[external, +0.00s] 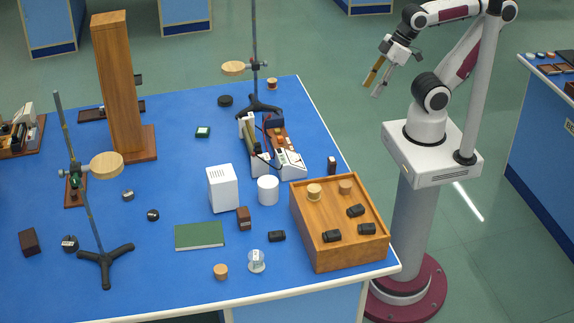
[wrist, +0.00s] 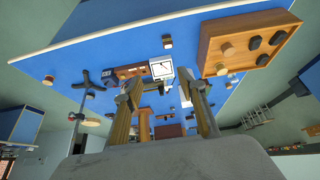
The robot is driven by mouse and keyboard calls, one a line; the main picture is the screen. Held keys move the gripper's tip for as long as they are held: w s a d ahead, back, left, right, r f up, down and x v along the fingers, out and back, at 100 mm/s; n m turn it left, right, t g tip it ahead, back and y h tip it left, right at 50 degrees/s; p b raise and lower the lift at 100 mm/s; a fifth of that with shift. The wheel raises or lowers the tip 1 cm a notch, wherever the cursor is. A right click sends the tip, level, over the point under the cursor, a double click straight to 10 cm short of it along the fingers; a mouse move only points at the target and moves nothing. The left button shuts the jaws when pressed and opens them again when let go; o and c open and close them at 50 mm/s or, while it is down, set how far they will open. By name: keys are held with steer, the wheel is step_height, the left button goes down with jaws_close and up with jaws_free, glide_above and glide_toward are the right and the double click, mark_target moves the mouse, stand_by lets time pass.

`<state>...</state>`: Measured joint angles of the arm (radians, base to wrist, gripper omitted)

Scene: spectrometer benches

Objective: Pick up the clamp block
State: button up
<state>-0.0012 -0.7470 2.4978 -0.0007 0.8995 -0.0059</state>
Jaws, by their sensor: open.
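My gripper (external: 373,89) is open and empty, raised in the air off the right side of the blue bench. Its two fingers also show apart in the wrist view (wrist: 162,86). I cannot tell for certain which small piece is the clamp block. Candidates in the external view are a brown block (external: 243,218) beside the green book, a dark block (external: 332,165) near the right edge, and a black piece (external: 277,236) near the front. A brown block (external: 29,242) lies at far left. None is touched by my gripper.
A wooden box (external: 322,247) with black pieces and wooden discs on top stands at the bench's front right corner. A white box (external: 222,188), a white cylinder (external: 268,190), a tall wooden column (external: 118,90) and two rod stands (external: 106,263) (external: 262,105) rise from the blue bench (external: 170,285).

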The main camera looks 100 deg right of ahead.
steer(key=w+a+r+n, duration=0.2)
steer(key=w+a+n, duration=0.1)
steer(key=w+n, duration=0.7)
steer(key=n+g, duration=0.1)
steer(key=n, duration=2.5)
glide_above(275, 234)
steer(key=s, duration=0.4)
step_height(275, 234, down, 23)
steer(key=shift+w+d+r, duration=0.15)
steer(key=shift+d, duration=0.15)
steer(key=shift+x, duration=1.3)
steer(key=shift+m, duration=0.3)
steer(key=shift+a+x, duration=0.15)
steer(key=shift+x, duration=1.15)
steer(key=shift+a+x, duration=0.1)
steer(key=shift+x, duration=1.15)
